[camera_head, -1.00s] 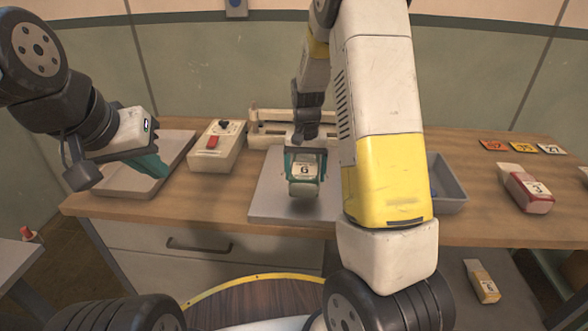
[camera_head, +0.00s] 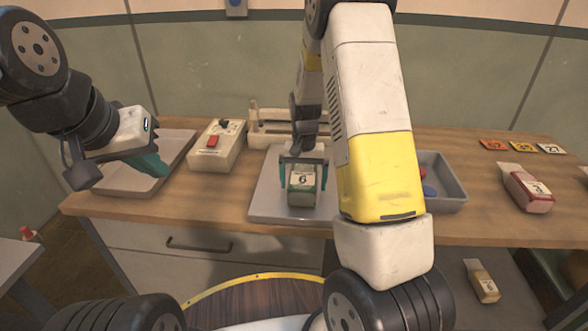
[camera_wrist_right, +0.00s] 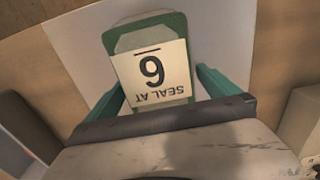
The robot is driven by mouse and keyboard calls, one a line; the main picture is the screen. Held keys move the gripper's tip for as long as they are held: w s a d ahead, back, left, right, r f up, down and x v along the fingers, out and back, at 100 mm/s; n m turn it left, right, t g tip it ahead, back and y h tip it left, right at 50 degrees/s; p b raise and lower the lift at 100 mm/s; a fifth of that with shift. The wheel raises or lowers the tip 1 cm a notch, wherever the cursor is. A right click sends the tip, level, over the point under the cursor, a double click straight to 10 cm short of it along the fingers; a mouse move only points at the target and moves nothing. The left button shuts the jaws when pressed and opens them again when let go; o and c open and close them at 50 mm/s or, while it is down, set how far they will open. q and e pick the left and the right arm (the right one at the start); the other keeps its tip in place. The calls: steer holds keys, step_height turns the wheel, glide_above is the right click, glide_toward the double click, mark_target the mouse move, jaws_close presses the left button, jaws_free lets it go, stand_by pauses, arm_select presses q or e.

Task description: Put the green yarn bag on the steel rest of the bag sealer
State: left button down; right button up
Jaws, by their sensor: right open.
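The green yarn bag (camera_head: 302,192) with its white "SEAL AT 6" label sits on the flat grey steel rest (camera_head: 265,207), in front of the white bag sealer (camera_head: 270,127). In the right wrist view the bag (camera_wrist_right: 150,72) lies between and ahead of the two teal fingers, with a gap on each side. My right gripper (camera_head: 303,164) is open around the top end of the bag, pointing down. My left gripper (camera_head: 148,164) hangs over the left tray; its fingers overlap, so its opening is unclear.
A control box (camera_head: 214,150) with a red button stands left of the sealer. A shallow tray (camera_head: 125,185) is at the left. A grey bin (camera_head: 452,187) with coloured discs and a red bag (camera_head: 527,190) are at the right. Number cards (camera_head: 522,147) lie at the back right.

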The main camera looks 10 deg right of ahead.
step_height(320, 180, up, 12)
steer(key=s+r+n+t+y, duration=0.2)
steer(key=s+r+t, duration=0.1)
steer(key=s+r, duration=0.9)
steer(key=s+a+r+n+t, duration=0.1)
steer(key=s+a+r+t, duration=0.1)
steer(key=s, duration=1)
steer(key=shift+s+r+n+t, duration=0.2)
steer(key=shift+n+t, duration=0.2)
steer(key=shift+t, duration=0.2)
